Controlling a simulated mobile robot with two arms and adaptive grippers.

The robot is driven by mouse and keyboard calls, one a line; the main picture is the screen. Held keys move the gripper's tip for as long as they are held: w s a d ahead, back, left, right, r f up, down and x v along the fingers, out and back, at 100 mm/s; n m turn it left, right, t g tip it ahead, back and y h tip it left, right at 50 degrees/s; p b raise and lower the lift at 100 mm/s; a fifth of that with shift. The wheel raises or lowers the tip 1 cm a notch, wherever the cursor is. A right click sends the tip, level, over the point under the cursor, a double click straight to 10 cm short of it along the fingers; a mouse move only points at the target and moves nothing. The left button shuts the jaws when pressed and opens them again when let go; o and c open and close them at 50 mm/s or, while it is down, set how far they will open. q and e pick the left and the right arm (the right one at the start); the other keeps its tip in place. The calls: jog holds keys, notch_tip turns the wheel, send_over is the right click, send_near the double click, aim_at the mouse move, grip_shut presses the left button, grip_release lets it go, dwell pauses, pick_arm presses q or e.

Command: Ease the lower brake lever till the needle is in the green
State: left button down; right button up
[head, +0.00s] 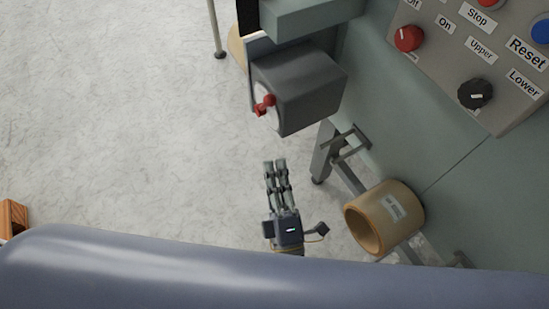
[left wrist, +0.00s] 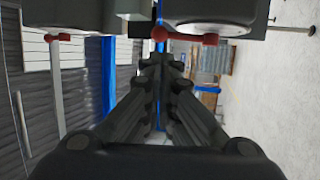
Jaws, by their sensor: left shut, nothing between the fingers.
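A grey box (head: 305,88) with a red lever (head: 265,105) on its left face stands at upper middle in the head view. My left gripper (head: 275,163) is below it, shut and empty, its fingers pointing up the picture, apart from the lever. In the left wrist view two grey housings line the top edge, each with a red lever. The right-hand lever (left wrist: 185,36) is nearer the floor side than the left-hand lever (left wrist: 55,37). The shut fingers (left wrist: 160,62) end just below the right-hand one; contact cannot be told. No gauge needle is readable. My right gripper is out of view.
A control panel (head: 440,60) with labelled knobs and buttons is at upper right in the head view. A tan roll (head: 385,217) sits at lower right, near a metal leg (head: 323,150). The pale floor at left is mostly clear.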

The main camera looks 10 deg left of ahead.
pick_arm(q)
jog(key=p+x, duration=0.3)
jog(key=x, duration=0.8)
jog(key=shift+w+r+p, duration=0.2)
jog(key=shift+w+p, duration=0.15)
jog(key=shift+p, duration=0.05)
